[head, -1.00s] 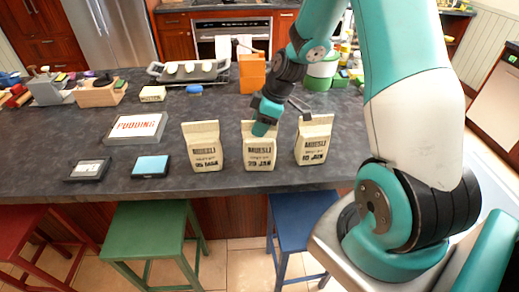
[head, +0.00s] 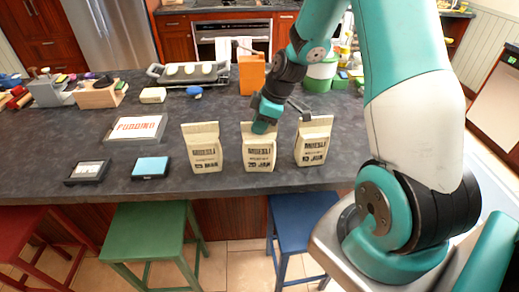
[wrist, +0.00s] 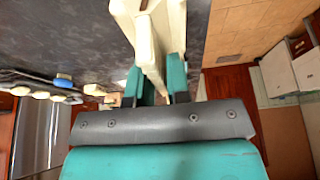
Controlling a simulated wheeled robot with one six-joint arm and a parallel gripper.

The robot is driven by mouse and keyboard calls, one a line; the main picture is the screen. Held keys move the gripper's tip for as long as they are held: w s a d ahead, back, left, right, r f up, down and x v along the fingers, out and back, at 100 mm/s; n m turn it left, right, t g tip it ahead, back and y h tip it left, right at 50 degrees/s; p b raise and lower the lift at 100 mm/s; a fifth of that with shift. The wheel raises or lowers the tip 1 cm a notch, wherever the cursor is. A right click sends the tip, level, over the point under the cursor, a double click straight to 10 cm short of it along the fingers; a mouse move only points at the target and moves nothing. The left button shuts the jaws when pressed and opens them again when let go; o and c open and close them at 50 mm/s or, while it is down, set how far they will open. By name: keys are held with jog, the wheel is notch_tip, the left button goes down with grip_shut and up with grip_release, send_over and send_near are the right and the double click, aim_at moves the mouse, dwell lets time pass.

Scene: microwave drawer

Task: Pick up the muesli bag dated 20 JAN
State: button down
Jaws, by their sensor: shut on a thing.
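Three cream muesli bags stand upright in a row near the counter's front edge: a left bag (head: 205,150), a middle bag (head: 259,153) and a right bag (head: 313,146). Each has dark print with a date line too small to read surely; the middle and right dates seem to end in JAN. My gripper (head: 262,122) is at the top of the middle bag and shut on it. In the wrist view, my teal fingers (wrist: 157,82) sit on both sides of a cream bag (wrist: 148,45). The middle bag appears to rest on the counter.
A pudding box (head: 136,128) and two small flat items, one dark (head: 88,171) and one blue-topped (head: 151,167), lie to the left. An orange block (head: 251,75) and a tray (head: 190,73) stand behind. Stools stand below the front edge.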

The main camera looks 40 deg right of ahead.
jog(key=shift+s+f, duration=0.2)
jog(key=shift+f, duration=0.05)
